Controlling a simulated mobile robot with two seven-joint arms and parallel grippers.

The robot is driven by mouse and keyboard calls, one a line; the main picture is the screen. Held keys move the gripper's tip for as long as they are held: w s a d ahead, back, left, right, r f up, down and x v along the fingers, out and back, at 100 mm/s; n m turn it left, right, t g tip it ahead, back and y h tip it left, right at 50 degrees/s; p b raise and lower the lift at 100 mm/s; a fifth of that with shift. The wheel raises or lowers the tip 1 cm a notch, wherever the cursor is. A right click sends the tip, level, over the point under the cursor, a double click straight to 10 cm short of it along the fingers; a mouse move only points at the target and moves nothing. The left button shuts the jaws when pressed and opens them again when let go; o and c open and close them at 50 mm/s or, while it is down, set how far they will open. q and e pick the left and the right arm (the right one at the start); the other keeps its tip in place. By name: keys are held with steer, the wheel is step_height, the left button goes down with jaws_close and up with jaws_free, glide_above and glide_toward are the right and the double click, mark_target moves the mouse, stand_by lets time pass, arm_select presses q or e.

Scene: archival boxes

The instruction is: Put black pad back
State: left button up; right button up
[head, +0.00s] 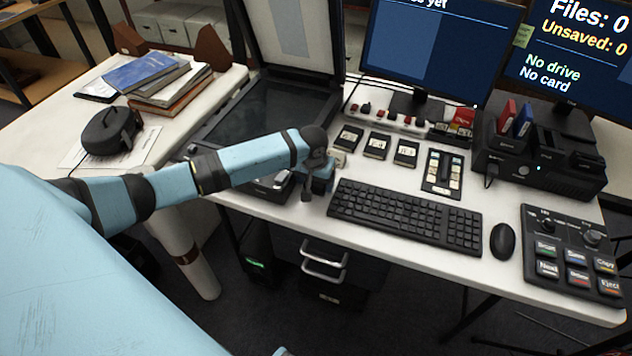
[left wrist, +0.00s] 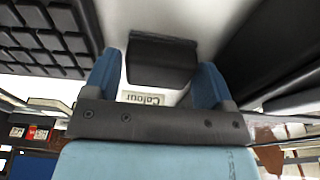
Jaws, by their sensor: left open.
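My left gripper (head: 318,190) reaches over the front of the white desk, between the scanner and the keyboard. In the left wrist view its two blue fingers (left wrist: 160,78) are open, one on each side of a black block-shaped pad (left wrist: 163,62). The pad is on a white surface, and no clear contact with either finger shows. A small label reading "Colour" (left wrist: 147,98) lies on the white surface near the pad. In the head view my arm and gripper hide this spot. Several black pads with pale labels (head: 376,145) lie behind the keyboard. My right gripper is not in view.
The keyboard (head: 405,216) is close beside the gripper, with a mouse (head: 502,240) and button panel (head: 572,258) farther right. The open flatbed scanner (head: 265,110) stands to the left. Monitors (head: 440,45) stand behind. Books (head: 160,78) and a black device (head: 110,130) occupy the left table.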

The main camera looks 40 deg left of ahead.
mark_target(313, 186)
arm_select(q)
step_height(313, 186, up, 11)
steer(key=s+p, duration=0.1)
steer(key=shift+s+d+r, duration=0.15)
steer(key=shift+s+d, duration=0.1)
steer(key=shift+s, duration=0.05)
steer(key=shift+s, duration=0.1)
stand_by(0.3)
